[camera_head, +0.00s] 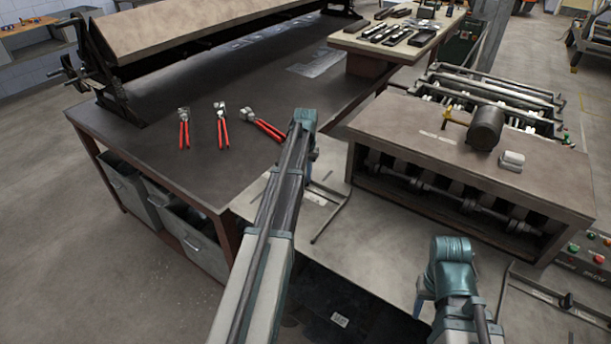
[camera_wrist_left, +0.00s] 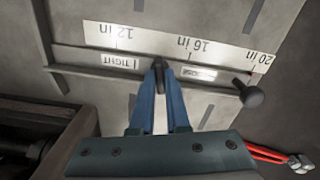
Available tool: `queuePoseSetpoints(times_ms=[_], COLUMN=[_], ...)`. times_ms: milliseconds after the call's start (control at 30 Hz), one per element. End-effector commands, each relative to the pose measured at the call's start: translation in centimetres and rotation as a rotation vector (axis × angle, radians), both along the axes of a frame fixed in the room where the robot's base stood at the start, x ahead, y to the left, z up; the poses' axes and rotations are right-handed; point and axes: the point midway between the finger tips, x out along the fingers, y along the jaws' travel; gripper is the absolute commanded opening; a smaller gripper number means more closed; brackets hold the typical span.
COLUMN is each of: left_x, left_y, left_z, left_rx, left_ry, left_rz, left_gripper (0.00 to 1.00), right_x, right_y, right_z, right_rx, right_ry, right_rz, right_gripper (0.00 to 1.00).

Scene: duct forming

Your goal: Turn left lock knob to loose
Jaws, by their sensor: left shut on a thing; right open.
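The left lock knob (camera_wrist_left: 160,68) is a small dark piece on the metal rail (camera_wrist_left: 90,72), seen in the left wrist view between a TIGHT label (camera_wrist_left: 118,61) and a second label (camera_wrist_left: 198,73), probably LOOSE. My left gripper (camera_wrist_left: 160,64) is shut on the knob, its blue fingers meeting around it. In the head view my left arm hides the knob. My right gripper (camera_head: 421,296) is low at the right in the head view, away from the knob, with its fingers mostly hidden.
A ruler strip (camera_wrist_left: 180,42) lies beside the rail. A black ball-ended handle (camera_wrist_left: 256,95) stands to the right. Red-handled tools (camera_head: 221,127) lie on the dark workbench (camera_head: 160,160). A machine with a wooden top (camera_head: 400,125) stands at the right.

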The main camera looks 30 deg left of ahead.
Motion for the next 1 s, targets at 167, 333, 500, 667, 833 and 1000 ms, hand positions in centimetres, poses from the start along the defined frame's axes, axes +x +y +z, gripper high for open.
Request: queuePoseSetpoints(times_ms=[167, 333, 500, 667, 833, 1000], left_x=[0.00, 0.00, 0.00, 0.02, 0.04, 0.03], left_y=[0.00, 0.00, 0.00, -0.03, -0.04, -0.04], left_z=[0.00, 0.00, 0.00, 0.00, 0.00, 0.00], left_rx=[0.000, 0.000, 0.000, -0.001, -0.001, 0.000], left_ry=[0.000, 0.000, 0.000, 0.000, -0.001, 0.000], left_rz=[0.011, 0.010, 0.009, 0.009, -0.010, -0.133], left_gripper=[0.00, 0.19, 0.44, 0.44, 0.44, 0.44], right_x=[0.00, 0.00, 0.00, 0.00, 0.00, 0.00], right_y=[0.00, 0.00, 0.00, 0.00, 0.00, 0.00], right_z=[0.00, 0.00, 0.00, 0.00, 0.00, 0.00], right_rx=[0.000, 0.000, 0.000, 0.000, 0.000, 0.000], right_ry=[0.000, 0.000, 0.000, 0.000, 0.000, 0.000], right_rz=[0.000, 0.000, 0.000, 0.000, 0.000, 0.000], right_gripper=[0.50, 0.50, 0.50, 0.50, 0.50, 0.50])
